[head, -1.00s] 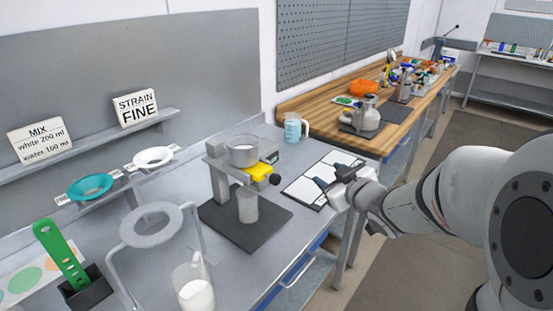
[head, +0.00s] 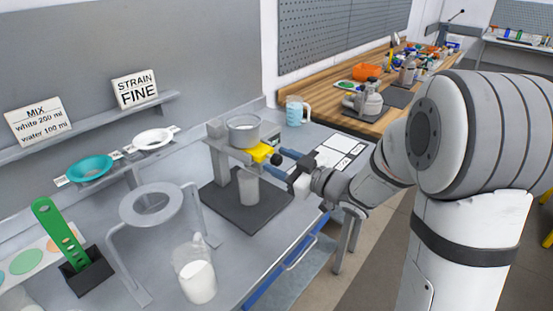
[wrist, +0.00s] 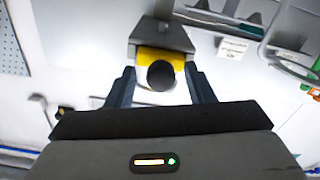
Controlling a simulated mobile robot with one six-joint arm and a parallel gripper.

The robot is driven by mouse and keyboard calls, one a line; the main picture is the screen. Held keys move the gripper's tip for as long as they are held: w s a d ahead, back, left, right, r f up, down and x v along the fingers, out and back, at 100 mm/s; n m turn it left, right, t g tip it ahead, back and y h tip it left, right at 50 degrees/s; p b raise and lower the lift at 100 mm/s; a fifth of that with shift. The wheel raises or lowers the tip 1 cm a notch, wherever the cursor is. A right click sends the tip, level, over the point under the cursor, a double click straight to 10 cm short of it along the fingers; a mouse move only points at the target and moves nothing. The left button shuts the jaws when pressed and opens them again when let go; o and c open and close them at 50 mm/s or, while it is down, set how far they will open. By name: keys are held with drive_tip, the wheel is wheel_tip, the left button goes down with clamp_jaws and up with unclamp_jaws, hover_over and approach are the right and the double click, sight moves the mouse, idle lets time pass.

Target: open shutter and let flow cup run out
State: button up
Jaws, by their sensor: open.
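The flow cup (head: 243,131) is a grey metal cup set in a stand, with pale liquid inside. A yellow shutter (head: 262,151) with a black knob (head: 276,159) sits just under it. A clear beaker (head: 248,188) stands below on the dark base mat (head: 266,211). My gripper (head: 280,164) is open at the shutter's knob. In the wrist view the black knob (wrist: 160,75) and yellow shutter (wrist: 159,55) lie between the two open fingers (wrist: 160,84), with gaps on both sides. The cup's outlet is hidden.
A jug of white liquid (head: 198,280) and a ring stand (head: 152,205) are at the front left. A blue jug (head: 295,111) stands behind the cup. Teal (head: 90,168) and white strainers (head: 153,139) are on the left. A printed sheet (head: 335,157) lies right of the stand.

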drive_tip(key=shift+w+a, duration=0.25)
drive_tip(key=shift+a, duration=0.1)
drive_tip(key=shift+c, duration=0.5)
clamp_jaws()
